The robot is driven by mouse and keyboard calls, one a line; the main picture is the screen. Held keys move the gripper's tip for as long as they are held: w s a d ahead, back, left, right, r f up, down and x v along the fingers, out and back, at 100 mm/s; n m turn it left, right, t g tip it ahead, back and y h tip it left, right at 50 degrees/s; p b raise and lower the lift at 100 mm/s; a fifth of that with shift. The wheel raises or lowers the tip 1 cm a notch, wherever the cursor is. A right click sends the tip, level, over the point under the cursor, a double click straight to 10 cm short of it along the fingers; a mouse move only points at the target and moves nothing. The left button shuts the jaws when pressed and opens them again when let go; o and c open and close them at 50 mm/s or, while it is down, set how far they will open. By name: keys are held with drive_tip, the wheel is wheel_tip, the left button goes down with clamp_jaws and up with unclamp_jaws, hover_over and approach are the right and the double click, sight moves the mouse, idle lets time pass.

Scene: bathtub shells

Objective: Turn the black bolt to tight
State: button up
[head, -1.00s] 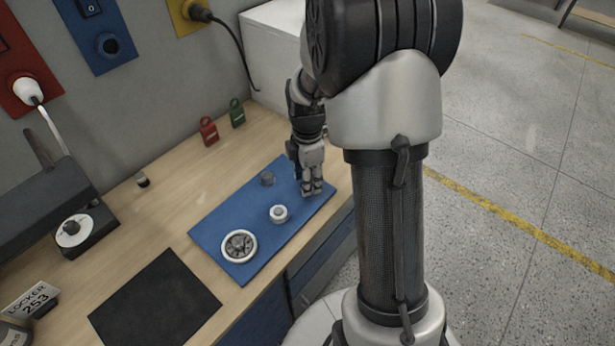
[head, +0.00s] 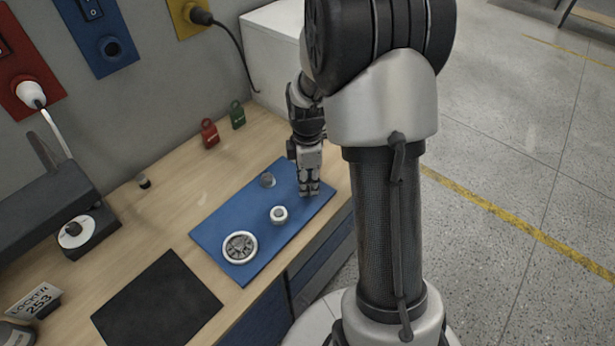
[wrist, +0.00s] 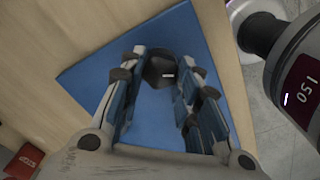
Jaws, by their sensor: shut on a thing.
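The black bolt (wrist: 160,71) shows between my fingertips in the wrist view, with a short white mark on its head. It stands over the blue board (wrist: 85,75), which also shows in the head view (head: 215,232). My gripper (wrist: 156,76) is shut on the bolt, one finger on each side of it.
The board also bears a grey knob (head: 267,180), a pale round knob (head: 279,214) and a spoked wheel (head: 240,247). A red padlock (head: 209,133) and a green padlock (head: 237,115) stand near the wall. A black mat (head: 157,302) lies at the front left.

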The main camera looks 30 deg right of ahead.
drive_tip(key=m+p, duration=0.1)
drive_tip(key=m, duration=0.3)
drive_tip(key=shift+m+p, duration=0.3)
drive_tip(key=m+p, duration=0.1)
drive_tip(key=m, duration=0.2)
drive_tip(key=shift+m, duration=0.3)
drive_tip(key=m+p, duration=0.1)
drive_tip(key=m, duration=0.6)
drive_tip(key=shift+p, duration=0.3)
drive_tip(key=m, duration=0.4)
drive_tip(key=shift+p, duration=0.35)
drive_tip(key=m, duration=0.4)
drive_tip(key=shift+d+p, duration=0.1)
drive_tip(key=shift+p, duration=0.2)
drive_tip(key=m, duration=0.4)
drive_tip(key=shift+m+p, duration=0.35)
drive_tip(key=shift+m, duration=1.35)
